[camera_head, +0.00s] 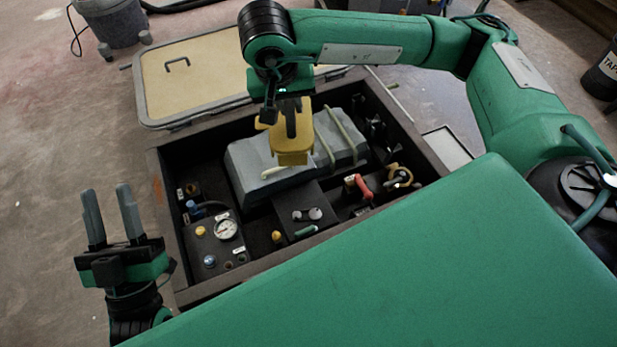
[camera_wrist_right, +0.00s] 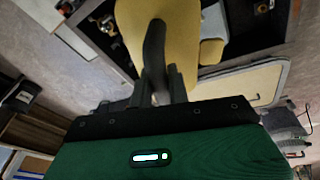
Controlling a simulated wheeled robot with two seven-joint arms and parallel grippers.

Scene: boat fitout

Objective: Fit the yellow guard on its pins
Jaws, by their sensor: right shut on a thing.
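The yellow guard (camera_head: 293,152) hangs from my right gripper (camera_head: 290,112) over the open box, in front of a long grey block. In the right wrist view the guard (camera_wrist_right: 183,38) fills the top middle, and my right gripper (camera_wrist_right: 162,85) is shut on its dark curved handle. Two round grey studs (camera_head: 307,214) stand on a dark raised plate below the guard. I cannot tell whether these are the pins. The guard hides part of the block behind it. My left gripper (camera_head: 108,195) is open and empty, fingers pointing up, left of the box.
The dark box (camera_head: 165,215) holds the grey block (camera_head: 250,180), a gauge (camera_head: 226,229), a red-handled valve (camera_head: 362,185) and several small fittings. A beige lid (camera_head: 195,85) lies behind it. A grey bin (camera_head: 112,22) stands back left. The floor at left is clear.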

